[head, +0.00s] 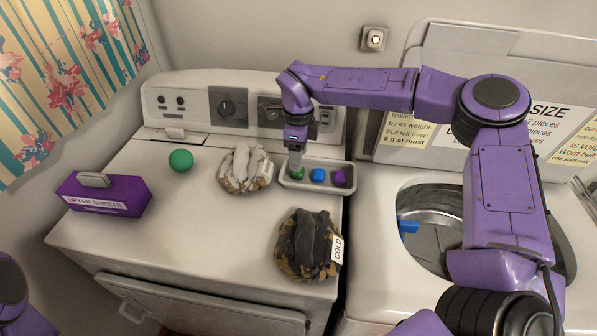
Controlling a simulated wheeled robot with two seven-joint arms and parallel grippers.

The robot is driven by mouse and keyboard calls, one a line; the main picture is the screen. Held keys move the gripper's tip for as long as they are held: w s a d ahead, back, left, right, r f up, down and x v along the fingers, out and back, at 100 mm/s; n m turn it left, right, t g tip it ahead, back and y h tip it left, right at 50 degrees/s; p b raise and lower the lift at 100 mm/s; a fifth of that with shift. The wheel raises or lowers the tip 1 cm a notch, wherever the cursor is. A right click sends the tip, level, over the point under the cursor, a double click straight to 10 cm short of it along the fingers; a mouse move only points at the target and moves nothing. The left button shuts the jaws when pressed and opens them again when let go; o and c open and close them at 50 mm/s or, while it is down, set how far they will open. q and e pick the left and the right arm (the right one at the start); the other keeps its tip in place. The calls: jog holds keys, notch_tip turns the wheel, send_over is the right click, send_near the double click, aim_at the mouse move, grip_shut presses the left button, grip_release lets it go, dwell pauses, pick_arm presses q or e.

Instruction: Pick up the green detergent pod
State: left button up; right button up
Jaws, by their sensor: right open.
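The green detergent pod (296,174) lies at the left end of a small grey tray (318,187) on top of the dryer. A blue pod (318,175) and a purple pod (339,178) lie to its right in the same tray. My right gripper (295,167) points down directly over the green pod, with its fingertips at or just above it. It is open, and its fingers partly cover the pod; I cannot tell whether they touch it. My left gripper is out of view; only a bit of my left arm shows at the lower left.
A light cloth bundle (245,168) sits just left of the tray, and a dark bundle (306,245) labelled COLD in front. A green ball (181,160) and a purple dryer-sheets box (104,194) are farther left. The open washer tub (432,216) is at right.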

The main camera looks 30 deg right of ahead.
aim_at(298, 176)
notch_tip(298, 176, down, 4)
jog(key=shift+a+f+p, duration=0.1)
jog(key=shift+p, duration=0.75)
jog(key=shift+f, duration=0.4)
jog(key=c, duration=0.8)
